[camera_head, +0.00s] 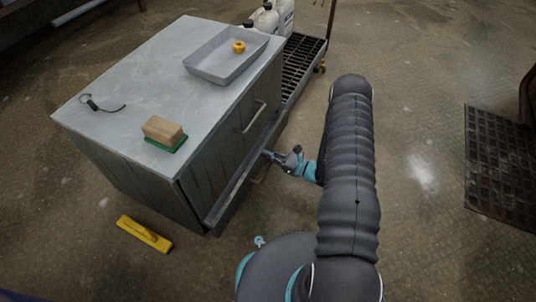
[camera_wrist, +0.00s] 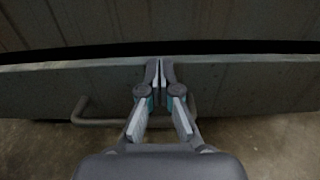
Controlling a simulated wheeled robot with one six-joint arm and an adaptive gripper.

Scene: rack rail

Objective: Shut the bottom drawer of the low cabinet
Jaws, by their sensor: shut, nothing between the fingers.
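The low grey cabinet (camera_head: 140,170) stands left of my arm. Its bottom drawer (camera_head: 228,203) stands out a little from the cabinet front; a dark gap shows behind its top edge in the wrist view. The drawer front (camera_wrist: 245,88) spans the wrist view, with its bar handle (camera_wrist: 85,117) partly hidden behind my gripper. My gripper (camera_head: 268,155) is at the drawer front, fingers shut and empty. In the wrist view its fingertips (camera_wrist: 159,64) overlap the drawer's top edge, above the handle. I cannot tell whether they touch it.
On the cabinet top are a grey tray (camera_head: 213,68) with a yellow object (camera_head: 239,47), a brush (camera_head: 163,131) and a dark cord (camera_head: 102,107). A yellow broom head (camera_head: 145,234) lies on the floor. White jugs (camera_head: 268,20) stand on a grated rack (camera_head: 299,65) behind.

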